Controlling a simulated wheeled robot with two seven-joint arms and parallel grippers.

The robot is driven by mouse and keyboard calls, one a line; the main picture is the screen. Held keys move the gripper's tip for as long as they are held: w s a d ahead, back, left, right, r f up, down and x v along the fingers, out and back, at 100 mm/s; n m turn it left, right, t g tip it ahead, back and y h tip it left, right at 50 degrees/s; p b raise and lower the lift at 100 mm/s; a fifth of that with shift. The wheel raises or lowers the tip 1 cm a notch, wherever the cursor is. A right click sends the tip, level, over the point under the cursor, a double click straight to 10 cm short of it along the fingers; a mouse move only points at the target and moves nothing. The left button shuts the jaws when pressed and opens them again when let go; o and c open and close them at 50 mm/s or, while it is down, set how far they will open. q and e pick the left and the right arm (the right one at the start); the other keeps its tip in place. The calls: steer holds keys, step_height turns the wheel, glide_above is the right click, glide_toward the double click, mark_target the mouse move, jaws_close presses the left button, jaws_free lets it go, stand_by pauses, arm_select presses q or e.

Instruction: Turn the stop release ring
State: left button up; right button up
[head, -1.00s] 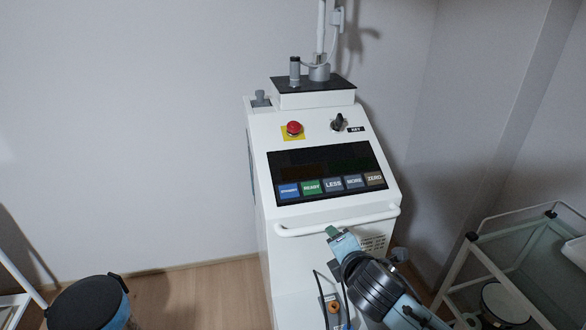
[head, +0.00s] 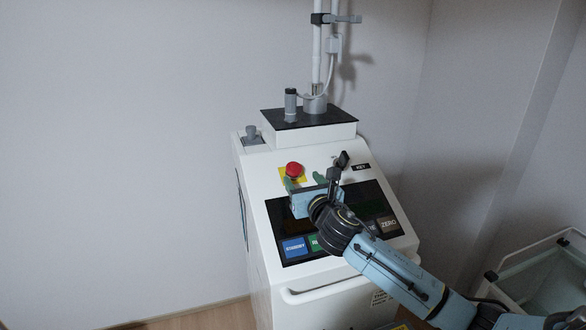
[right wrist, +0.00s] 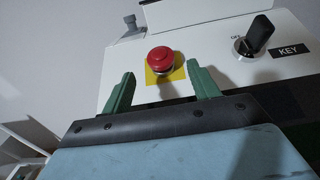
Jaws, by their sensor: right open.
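The red stop button (head: 294,169) sits on a yellow square on the white console's sloped top. It also shows in the right wrist view (right wrist: 163,60), standing upright just beyond the fingertips. A separate ring around it cannot be made out. My right gripper (head: 305,181) is open, its green fingers pointing up the panel toward the button. In the right wrist view the right gripper (right wrist: 160,88) has its fingers apart, one on each side of the yellow square, with nothing between them. My left gripper is out of view.
The black key switch (right wrist: 256,38) stands right of the button, beside a KEY label. My right arm covers part of the dark display and its coloured buttons (head: 293,247). A white front handle (head: 320,290) and a glass-topped trolley (head: 540,262) are lower down. A pole rises behind.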

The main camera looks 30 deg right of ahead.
mark_target(296, 170)
steer(key=x, duration=0.6)
steer(key=shift+w+d+f, duration=0.1)
steer(key=shift+w+d, duration=0.05)
steer(key=shift+w, duration=0.1)
steer(key=shift+w+b, duration=0.3)
steer(key=shift+w+d, duration=0.1)
steer(key=shift+w, duration=0.1)
steer(key=c, duration=0.9)
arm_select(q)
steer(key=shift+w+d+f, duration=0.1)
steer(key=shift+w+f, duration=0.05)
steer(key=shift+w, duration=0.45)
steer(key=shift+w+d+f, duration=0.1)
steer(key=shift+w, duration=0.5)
arm_select(e)
steer(key=shift+c, duration=0.2)
